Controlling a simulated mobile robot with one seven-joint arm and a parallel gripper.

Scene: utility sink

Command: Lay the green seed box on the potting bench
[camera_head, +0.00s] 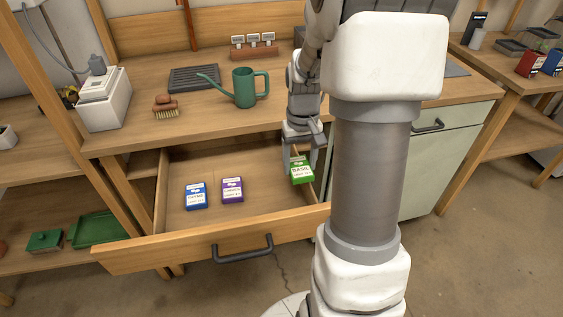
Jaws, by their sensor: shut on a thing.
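The green seed box (302,171), labelled as basil, is at the right side of the open drawer (262,205). My gripper (301,160) points down into the drawer and is shut on the green box. I cannot tell whether the box still touches the drawer floor. The potting bench (200,118) is the wooden top above and behind the drawer. A blue seed box (196,195) and a purple seed box (232,190) lie in the drawer to the left of my gripper.
On the bench are a green watering can (245,88), a brush (165,107), a dark tray (194,78), a labelled rack (254,46) and a white box (104,100). Bare bench top shows in front of the can. My arm hides part of the bench's right side.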

